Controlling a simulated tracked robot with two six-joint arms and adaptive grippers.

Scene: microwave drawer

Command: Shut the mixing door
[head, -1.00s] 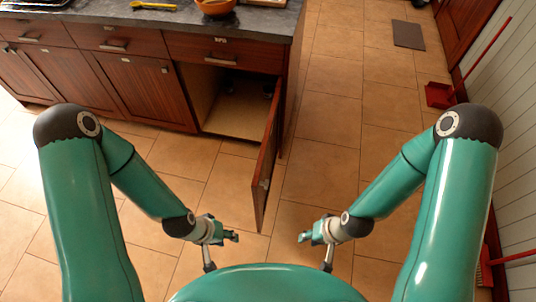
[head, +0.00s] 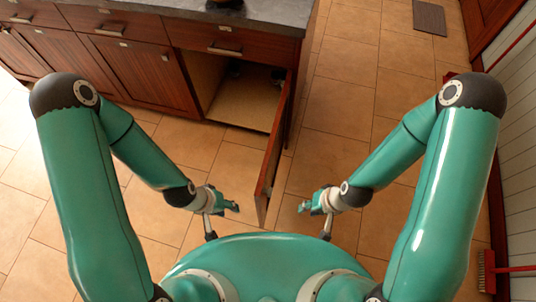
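In the head view a dark red wooden cabinet door (head: 271,160) stands swung open, its edge facing me, hinged at the right side of an open cabinet bay (head: 240,100). My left gripper (head: 232,207) is just left of the door's free edge, with a small gap seeming to lie between them. My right gripper (head: 304,208) is to the right of the door, apart from it. Both grippers are small in the picture and appear empty; their finger opening is hard to make out. The door's outer face is mostly hidden by the angle.
Closed drawers and doors (head: 137,70) run left of the bay under a grey counter (head: 270,14). Tiled floor (head: 335,100) is clear to the right. A dark mat (head: 429,17) lies at the back, and a red broom (head: 487,272) stands by the right wall.

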